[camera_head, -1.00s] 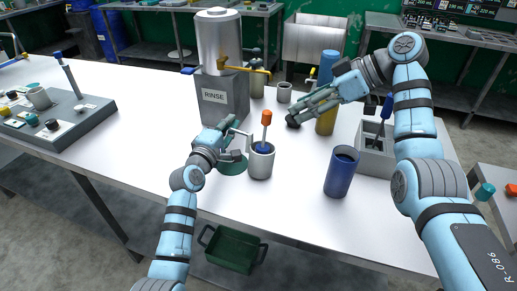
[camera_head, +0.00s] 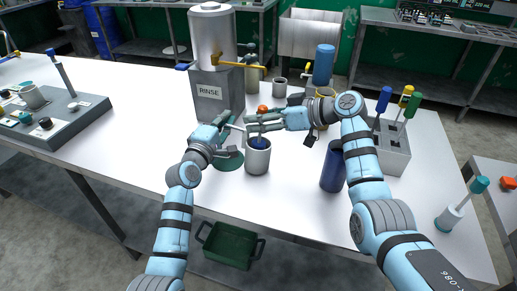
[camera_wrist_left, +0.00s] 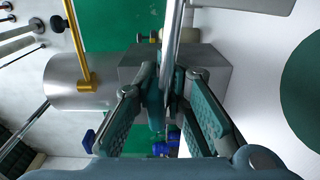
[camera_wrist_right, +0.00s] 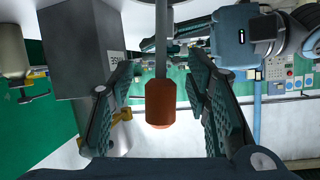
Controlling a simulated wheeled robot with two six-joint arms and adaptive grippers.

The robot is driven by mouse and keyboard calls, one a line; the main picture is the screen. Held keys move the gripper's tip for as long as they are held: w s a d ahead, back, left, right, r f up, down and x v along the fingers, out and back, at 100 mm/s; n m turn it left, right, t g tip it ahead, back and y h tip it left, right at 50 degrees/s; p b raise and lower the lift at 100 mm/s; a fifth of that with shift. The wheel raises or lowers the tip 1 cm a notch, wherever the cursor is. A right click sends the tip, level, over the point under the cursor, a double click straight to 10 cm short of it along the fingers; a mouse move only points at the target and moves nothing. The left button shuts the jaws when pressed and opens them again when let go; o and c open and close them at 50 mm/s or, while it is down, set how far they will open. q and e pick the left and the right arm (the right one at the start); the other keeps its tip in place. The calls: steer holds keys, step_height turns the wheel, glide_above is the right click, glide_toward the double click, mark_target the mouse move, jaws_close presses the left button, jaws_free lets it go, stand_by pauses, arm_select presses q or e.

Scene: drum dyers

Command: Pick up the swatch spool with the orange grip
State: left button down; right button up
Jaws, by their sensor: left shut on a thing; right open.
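In the head view my right gripper (camera_head: 255,122) reaches in from the right, just above the cup.
The RINSE tank (camera_head: 212,70) stands behind. A dark blue cylinder (camera_head: 332,168) is right of the cup, partly behind my right arm. A grey rack (camera_head: 390,150) holds spools with blue, yellow and green grips. A yellow container (camera_head: 325,110) stands behind. The table's left middle is clear.

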steer(key=shift+a, duration=0.1)
jaws_close()
step_height(320, 180, up, 10)
stand_by(0.5)
steer(key=shift+r, duration=0.5)
arm_select(q)
steer(key=c, duration=1.5)
jaws_free()
